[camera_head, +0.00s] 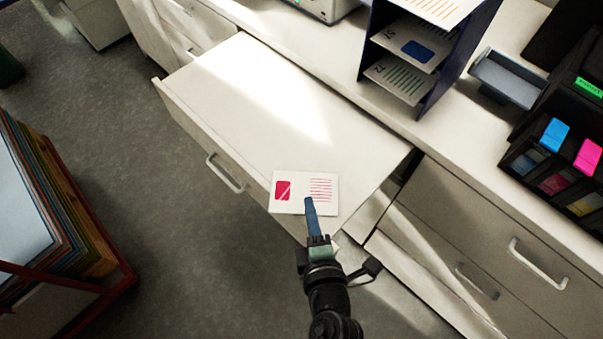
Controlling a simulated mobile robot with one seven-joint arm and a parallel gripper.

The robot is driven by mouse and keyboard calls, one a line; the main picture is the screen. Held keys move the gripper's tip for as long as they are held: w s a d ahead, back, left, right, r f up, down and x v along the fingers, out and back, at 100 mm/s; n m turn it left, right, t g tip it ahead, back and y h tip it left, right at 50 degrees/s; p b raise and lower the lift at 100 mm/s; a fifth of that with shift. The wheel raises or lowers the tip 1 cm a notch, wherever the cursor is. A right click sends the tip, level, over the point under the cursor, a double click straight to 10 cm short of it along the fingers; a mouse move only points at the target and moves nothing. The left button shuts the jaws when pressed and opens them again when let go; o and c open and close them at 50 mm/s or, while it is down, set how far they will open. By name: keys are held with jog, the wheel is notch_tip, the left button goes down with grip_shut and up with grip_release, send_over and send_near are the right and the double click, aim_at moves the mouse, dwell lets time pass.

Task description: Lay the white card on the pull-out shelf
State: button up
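The white card (303,185), printed with a pink-red block and pink-red lines, lies flat in my gripper (309,204). One blue finger shows on top of the card's near edge; the other finger is hidden beneath. The card is seen over the front right part of the pull-out shelf (255,95), overlapping its front edge in the picture. I cannot tell how high it is above the shelf. The shelf is pulled out from the white cabinet, and its top is bare, with bright light patches.
A dark blue sorter (440,95) with printed cards stands on the counter behind. A grey tray (507,78) and a black rack with coloured cartridges (553,135) are at right. A red-framed cart of boards (100,255) stands at left. The shelf's middle is free.

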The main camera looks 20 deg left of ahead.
jog(key=shift+v, duration=0.8)
notch_tip(320, 180, up, 7)
jog(key=s+d+p, duration=0.1)
jog(key=s+p, duration=0.1)
jog(key=p, duration=0.5)
jog(key=shift+s+d, duration=0.2)
jog(key=shift+d, duration=0.05)
